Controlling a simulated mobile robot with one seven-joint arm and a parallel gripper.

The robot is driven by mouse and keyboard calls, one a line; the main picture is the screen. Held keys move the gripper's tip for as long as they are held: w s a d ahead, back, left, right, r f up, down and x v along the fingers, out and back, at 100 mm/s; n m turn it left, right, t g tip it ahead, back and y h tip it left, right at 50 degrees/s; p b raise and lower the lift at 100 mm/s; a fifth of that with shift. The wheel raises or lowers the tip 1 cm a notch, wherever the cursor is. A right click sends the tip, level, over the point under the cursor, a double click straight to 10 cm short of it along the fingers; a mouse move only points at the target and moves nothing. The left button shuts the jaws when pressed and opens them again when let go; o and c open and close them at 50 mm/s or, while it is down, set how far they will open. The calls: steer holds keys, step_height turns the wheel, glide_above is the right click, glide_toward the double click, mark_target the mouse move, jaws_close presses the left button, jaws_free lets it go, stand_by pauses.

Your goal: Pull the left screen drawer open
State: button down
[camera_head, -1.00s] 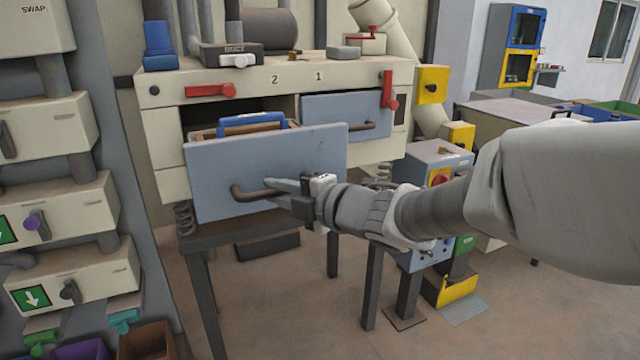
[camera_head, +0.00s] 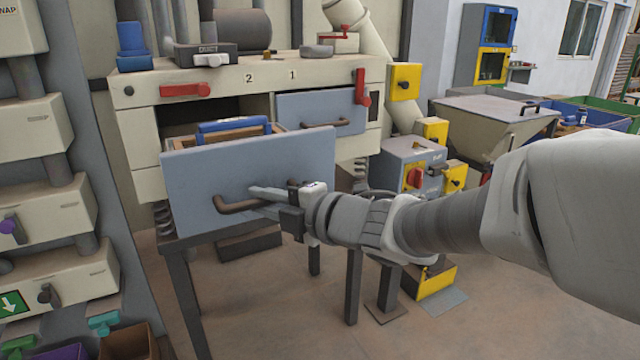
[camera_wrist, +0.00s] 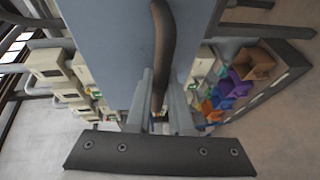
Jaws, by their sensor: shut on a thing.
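The left screen drawer (camera_head: 290,165) has a flat blue-grey front with a dark bar handle, and it stands well out from the cream machine body (camera_head: 140,130). A blue-handled screen frame (camera_head: 235,126) shows in the opening behind its front. My gripper (camera_head: 262,196) is shut on the drawer handle (camera_head: 232,206) from the right. In the wrist view the handle (camera_wrist: 163,45) runs between the two fingers of my gripper (camera_wrist: 160,85). The second drawer (camera_head: 320,108), to the right, sits back in the machine with its own bar handle.
Red levers (camera_head: 185,90) (camera_head: 361,88) are on the machine's upper face. A grey control box (camera_head: 412,165) with a red knob stands to the right. A rack of cream units (camera_head: 45,212) with bins below stands at the left. Floor in front is mostly clear.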

steer(key=c, duration=0.8)
jaws_free()
steer(key=p+v, duration=0.3)
steer(key=v, duration=1.4)
steer(key=shift+s, duration=0.2)
steer(key=shift+w+d+r, duration=0.1)
steer(key=shift+r, duration=0.1)
